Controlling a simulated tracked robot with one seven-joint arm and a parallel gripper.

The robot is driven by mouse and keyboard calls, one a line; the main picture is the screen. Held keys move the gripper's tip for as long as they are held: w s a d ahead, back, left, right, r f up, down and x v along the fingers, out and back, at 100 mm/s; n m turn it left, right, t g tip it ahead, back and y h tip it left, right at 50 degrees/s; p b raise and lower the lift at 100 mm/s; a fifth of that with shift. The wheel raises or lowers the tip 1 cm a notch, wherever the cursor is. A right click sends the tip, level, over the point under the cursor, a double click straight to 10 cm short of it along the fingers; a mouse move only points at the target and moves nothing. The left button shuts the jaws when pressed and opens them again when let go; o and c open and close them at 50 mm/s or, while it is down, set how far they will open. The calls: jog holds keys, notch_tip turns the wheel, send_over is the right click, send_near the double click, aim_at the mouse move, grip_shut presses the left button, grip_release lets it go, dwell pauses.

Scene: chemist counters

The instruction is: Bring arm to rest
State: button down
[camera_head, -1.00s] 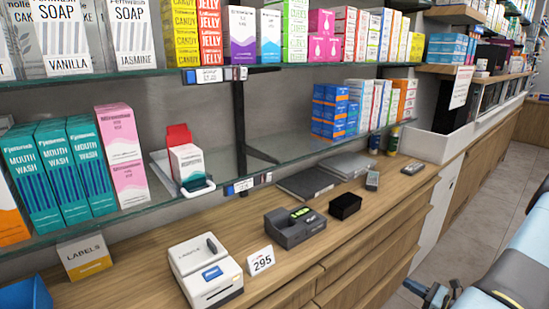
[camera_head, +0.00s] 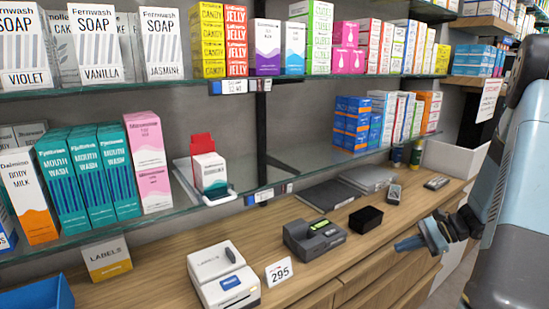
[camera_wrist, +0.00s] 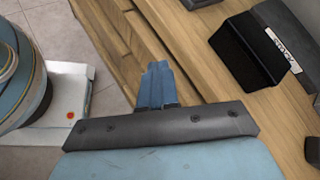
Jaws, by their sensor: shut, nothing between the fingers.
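My gripper (camera_head: 412,243) is at the right of the head view, in front of the counter's front edge and to the right of the small black box. Its blue fingers are together with nothing between them. In the wrist view my gripper (camera_wrist: 158,70) points toward the counter's drawer fronts, with the floor to its left. My arm fills the right side of the head view and hides part of the counter's far end.
The wooden counter (camera_head: 180,262) holds a label printer (camera_head: 222,275), a 295 sign (camera_head: 279,273), a grey device (camera_head: 314,238) and a black box (camera_head: 366,219). Glass shelves with boxed goods rise behind. In the wrist view, tiled floor (camera_wrist: 80,35) is clear beside the drawers.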

jog(key=s+a+r+n+t+h, duration=0.1)
jog(key=s+a+r+n+h, duration=0.4)
jog(key=s+r, duration=0.5)
jog(key=s+a+r+n+t+h, duration=0.2)
jog(key=s+a+r+n+h, duration=0.4)
jog(key=r, duration=0.9)
jog(key=s+a+n, duration=0.3)
jog(key=s, duration=0.1)
jog(key=shift+s+a+h, duration=0.15)
jog(key=shift+s+h, duration=0.15)
jog(key=shift+s, duration=0.05)
